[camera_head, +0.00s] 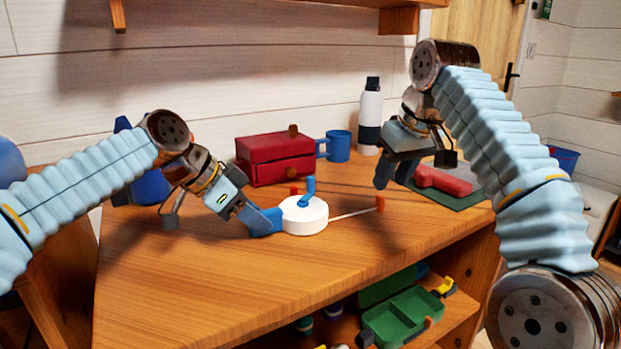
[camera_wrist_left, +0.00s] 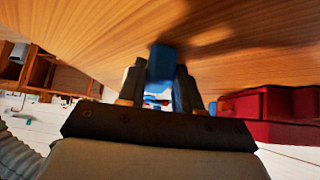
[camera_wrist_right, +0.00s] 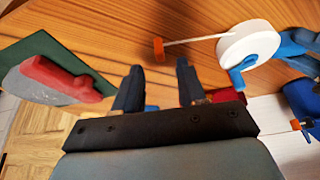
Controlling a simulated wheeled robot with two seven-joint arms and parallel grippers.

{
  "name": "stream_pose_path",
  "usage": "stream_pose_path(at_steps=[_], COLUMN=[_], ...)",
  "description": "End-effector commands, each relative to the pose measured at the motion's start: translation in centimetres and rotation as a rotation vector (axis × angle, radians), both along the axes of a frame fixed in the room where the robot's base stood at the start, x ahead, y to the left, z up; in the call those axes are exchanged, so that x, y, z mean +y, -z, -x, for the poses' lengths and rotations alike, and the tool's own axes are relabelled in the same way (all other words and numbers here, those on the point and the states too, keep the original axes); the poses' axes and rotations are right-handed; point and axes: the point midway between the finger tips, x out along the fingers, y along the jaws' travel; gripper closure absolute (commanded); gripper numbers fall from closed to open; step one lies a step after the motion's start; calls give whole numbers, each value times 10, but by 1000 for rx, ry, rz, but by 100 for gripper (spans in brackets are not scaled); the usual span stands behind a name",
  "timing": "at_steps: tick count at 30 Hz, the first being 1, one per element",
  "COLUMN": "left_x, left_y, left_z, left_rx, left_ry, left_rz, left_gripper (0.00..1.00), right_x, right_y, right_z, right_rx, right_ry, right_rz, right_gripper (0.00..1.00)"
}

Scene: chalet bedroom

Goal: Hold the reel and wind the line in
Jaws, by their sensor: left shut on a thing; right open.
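The white round reel (camera_head: 304,216) rests on the wooden table with a blue crank (camera_head: 309,190) on top. Its blue handle (camera_head: 262,222) points left, and my left gripper (camera_head: 240,207) is shut on it. The handle also shows between the fingers in the left wrist view (camera_wrist_left: 161,63). A thin pale line (camera_head: 350,214) runs right from the reel to an orange end piece (camera_head: 380,203) on the table. My right gripper (camera_head: 392,172) is open and empty, above the table to the right of the reel. The right wrist view shows the reel (camera_wrist_right: 250,45) beyond its fingers, apart from them.
A red drawer box (camera_head: 275,160), a blue mug (camera_head: 339,146) and a white bottle (camera_head: 370,115) stand behind the reel. A red object (camera_head: 440,181) lies on a grey and green pad at right. A green tray (camera_head: 403,318) sits on the shelf below. The front tabletop is clear.

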Motion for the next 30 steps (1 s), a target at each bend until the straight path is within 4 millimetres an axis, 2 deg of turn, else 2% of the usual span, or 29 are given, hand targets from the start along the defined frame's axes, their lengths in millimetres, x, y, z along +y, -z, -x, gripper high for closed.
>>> stream_pose_path(at_steps=[10,17,25,30], left_x=[0,0,0,0], left_y=[0,0,0,0], left_z=[0,0,0,0], left_rx=[-1,-1,0,0], left_ry=[-1,-1,0,0], left_rz=[0,0,1,1], left_gripper=[93,93,93,93], right_x=[0,-2,-16,-32], right_y=[-1,-12,-12,-12], right_z=[0,5,31,61], right_rx=[-1,-2,-1,-1], right_ry=[0,0,-1,0], right_rz=[0,-1,0,0], right_gripper=[60,60,60,60])
